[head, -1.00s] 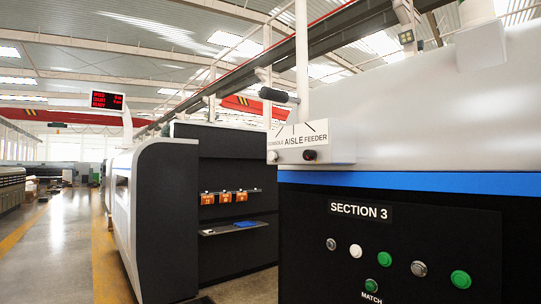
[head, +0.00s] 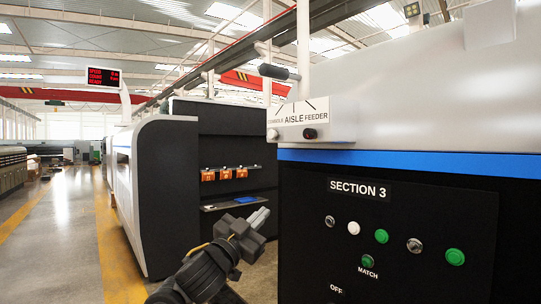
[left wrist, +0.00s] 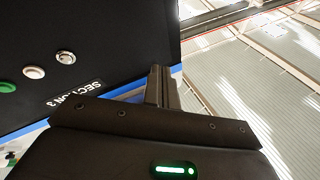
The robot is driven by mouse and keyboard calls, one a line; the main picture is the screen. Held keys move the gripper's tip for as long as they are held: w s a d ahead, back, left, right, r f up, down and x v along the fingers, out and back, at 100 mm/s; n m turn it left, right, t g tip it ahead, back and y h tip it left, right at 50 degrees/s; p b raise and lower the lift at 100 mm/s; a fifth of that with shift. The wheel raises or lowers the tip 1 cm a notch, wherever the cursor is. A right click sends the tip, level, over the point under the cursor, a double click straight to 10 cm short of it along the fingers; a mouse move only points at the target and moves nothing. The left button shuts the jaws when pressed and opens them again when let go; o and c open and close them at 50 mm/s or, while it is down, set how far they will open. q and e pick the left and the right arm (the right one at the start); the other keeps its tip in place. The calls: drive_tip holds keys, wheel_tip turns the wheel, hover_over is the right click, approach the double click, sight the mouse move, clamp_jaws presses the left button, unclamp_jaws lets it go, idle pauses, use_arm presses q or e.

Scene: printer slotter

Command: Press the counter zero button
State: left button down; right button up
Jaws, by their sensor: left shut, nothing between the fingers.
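The black SECTION 3 panel (head: 400,235) stands at the right of the head view. It carries several buttons: a silver one (head: 330,221), a white one (head: 353,228), a green one (head: 381,236), another silver one (head: 414,245), a larger green one (head: 455,257) and a green one above the MATCH label (head: 368,261). No label reading counter zero can be read. My left gripper (head: 261,217) is shut and empty, left of the panel and apart from it. In the left wrist view its fingers (left wrist: 161,86) are together, beside the panel with its buttons (left wrist: 66,57). My right gripper is not in view.
An AISLE FEEDER selector box (head: 300,134) juts out above the panel's left edge. A dark machine bay with a shelf (head: 225,204) and orange tags (head: 225,173) stands behind my left gripper. An open aisle (head: 65,230) runs along the left. An OFF label (head: 336,288) shows low on the panel.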

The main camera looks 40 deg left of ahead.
sight(271, 135)
use_arm(q)
drive_tip(key=s+r+m+t+h, duration=0.2)
drive_tip(key=s+r, duration=0.3)
drive_tip(key=r, duration=0.4)
drive_tip(key=s+a+r+m+t+h, duration=0.1)
drive_tip(key=s+r+m+t+h, duration=0.1)
drive_tip(key=s+r, duration=0.4)
wheel_tip(271, 135, up, 4)
drive_tip(key=shift+s+a+f, duration=0.25)
drive_tip(key=shift+w, duration=0.15)
drive_tip(key=w+d, duration=0.2)
drive_tip(key=w, duration=0.6)
drive_tip(key=shift+d+b, duration=0.3)
drive_tip(key=shift+b, duration=0.15)
drive_tip(key=shift+w, duration=0.25)
idle(0.4)
drive_tip(key=shift+w+d, duration=0.15)
drive_tip(key=shift+w, duration=0.1)
